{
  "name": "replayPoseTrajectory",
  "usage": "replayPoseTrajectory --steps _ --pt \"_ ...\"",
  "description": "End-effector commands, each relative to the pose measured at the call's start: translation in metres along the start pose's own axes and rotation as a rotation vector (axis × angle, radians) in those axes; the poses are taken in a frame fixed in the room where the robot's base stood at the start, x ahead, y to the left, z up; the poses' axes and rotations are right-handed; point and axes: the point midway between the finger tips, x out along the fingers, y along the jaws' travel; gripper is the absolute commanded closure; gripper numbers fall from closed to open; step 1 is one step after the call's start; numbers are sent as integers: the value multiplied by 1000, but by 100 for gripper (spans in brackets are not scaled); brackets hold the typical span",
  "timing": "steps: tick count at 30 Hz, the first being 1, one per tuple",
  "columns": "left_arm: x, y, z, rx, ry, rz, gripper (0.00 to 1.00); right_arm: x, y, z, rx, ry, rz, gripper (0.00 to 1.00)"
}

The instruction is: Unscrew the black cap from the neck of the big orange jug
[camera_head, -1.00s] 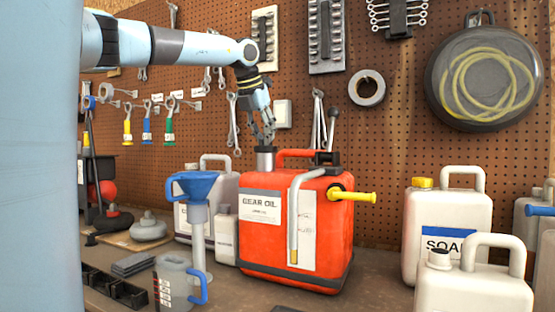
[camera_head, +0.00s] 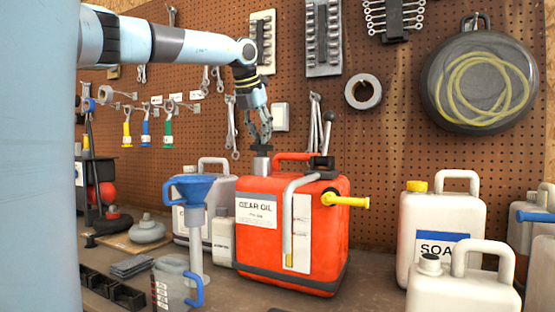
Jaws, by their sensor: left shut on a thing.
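The big orange-red jug (camera_head: 325,235), labelled gear oil, stands upright on the bench in the middle. Its grey metal neck (camera_head: 261,164) rises at the top left. The black cap (camera_head: 262,148) shows as a dark band just above the neck, under my fingertips. I cannot tell whether it still touches the neck. My left gripper (camera_head: 262,137) comes down from above and is shut on the cap, its fingers hiding part of it. My right gripper is not in view.
A grey spout tube and a yellow-handled tap (camera_head: 345,200) stick out on the jug's front and right. A blue funnel (camera_head: 192,187), a measuring jug (camera_head: 171,282) and white jugs stand close to the left. A soap jug (camera_head: 441,235) stands right. A pegboard rises behind.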

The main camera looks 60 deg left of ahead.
Motion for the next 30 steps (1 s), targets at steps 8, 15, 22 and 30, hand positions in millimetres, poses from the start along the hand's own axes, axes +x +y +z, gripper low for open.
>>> replayPoseTrajectory --steps 8,15,22,30 --pt "-10 0 6 0 -2 1 100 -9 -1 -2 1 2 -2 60" --pt "-14 0 8 0 -2 2 100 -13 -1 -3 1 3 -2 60" --pt "-32 1 18 0 -3 1 100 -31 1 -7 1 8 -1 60" --pt "-57 1 31 0 -2 2 100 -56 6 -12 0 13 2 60"
